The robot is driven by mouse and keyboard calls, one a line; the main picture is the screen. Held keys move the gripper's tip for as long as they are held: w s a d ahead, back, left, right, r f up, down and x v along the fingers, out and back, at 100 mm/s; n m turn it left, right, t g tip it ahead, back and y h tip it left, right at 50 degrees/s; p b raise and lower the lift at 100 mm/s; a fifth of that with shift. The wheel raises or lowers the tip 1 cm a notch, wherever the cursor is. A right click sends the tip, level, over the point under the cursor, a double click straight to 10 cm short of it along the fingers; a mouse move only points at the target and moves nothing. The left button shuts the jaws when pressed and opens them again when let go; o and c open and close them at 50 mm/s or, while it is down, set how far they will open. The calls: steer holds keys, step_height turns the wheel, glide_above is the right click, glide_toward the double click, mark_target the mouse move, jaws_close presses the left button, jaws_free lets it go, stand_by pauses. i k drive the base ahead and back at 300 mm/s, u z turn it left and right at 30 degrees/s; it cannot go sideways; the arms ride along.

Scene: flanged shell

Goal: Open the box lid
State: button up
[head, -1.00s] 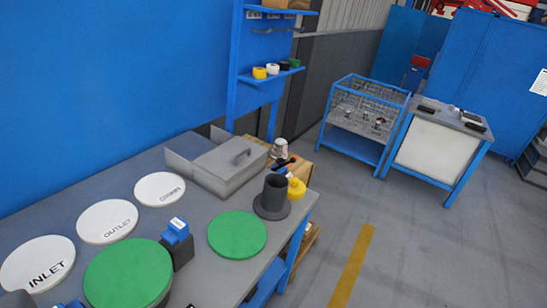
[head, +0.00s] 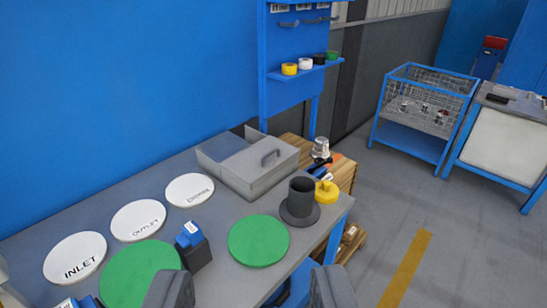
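The grey metal box (head: 222,172) stands at the back right of the workbench. What lies inside cannot be made out. My gripper (head: 250,292) shows at the bottom edge with two dark fingers wide apart. It is open, with nothing seen between them, and well in front of the box, apart from it.
A dark flanged shell (head: 300,202) and a yellow item (head: 327,192) stand right of the box. Green discs (head: 258,241) and white labelled discs (head: 138,219) lie on the bench (head: 222,215). A blue-topped block (head: 192,242) stands between the green discs. A blue rack (head: 290,72) rises behind.

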mark_target(254, 164)
steer(key=z, duration=0.45)
steer(key=k, duration=1.15)
steer(key=z, duration=0.75)
steer(key=i, duration=2.95)
steer(key=u, duration=1.25)
steer(key=i, duration=1.05)
steer(key=u, duration=0.9)
steer(key=i, duration=0.35)
steer(key=u, duration=0.2)
